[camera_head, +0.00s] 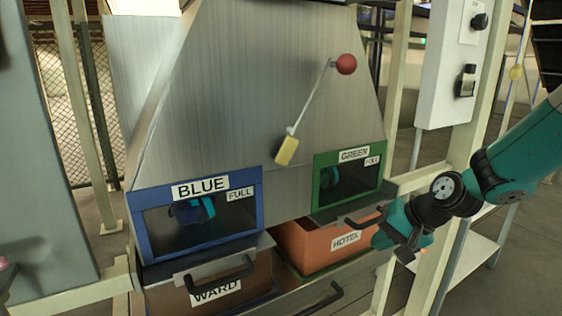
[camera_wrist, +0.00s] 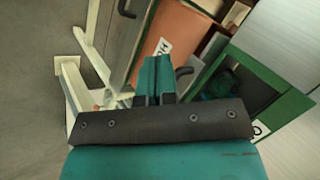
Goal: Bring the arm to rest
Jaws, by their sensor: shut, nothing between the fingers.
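My arm comes in from the right in the head view, teal with black joints. My gripper (camera_head: 388,242) hangs at its end, in front of the right side of the orange HOTEL bin (camera_head: 306,246) and below the green-framed GREEN window (camera_head: 326,207). In the wrist view my gripper (camera_wrist: 157,62) shows its teal fingers pressed together, with nothing between them. The orange bin (camera_wrist: 176,30) lies beyond the fingertips there, and the green frame (camera_wrist: 275,115) is at the right. I cannot tell whether the fingers touch anything.
A grey metal hopper (camera_head: 240,90) carries a lever with a red knob (camera_head: 346,64) and a yellow end (camera_head: 286,151). The blue-framed BLUE window (camera_head: 140,223) is at left, above the WARD drawer (camera_head: 207,290). A cream post (camera_head: 455,190) stands close by my arm.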

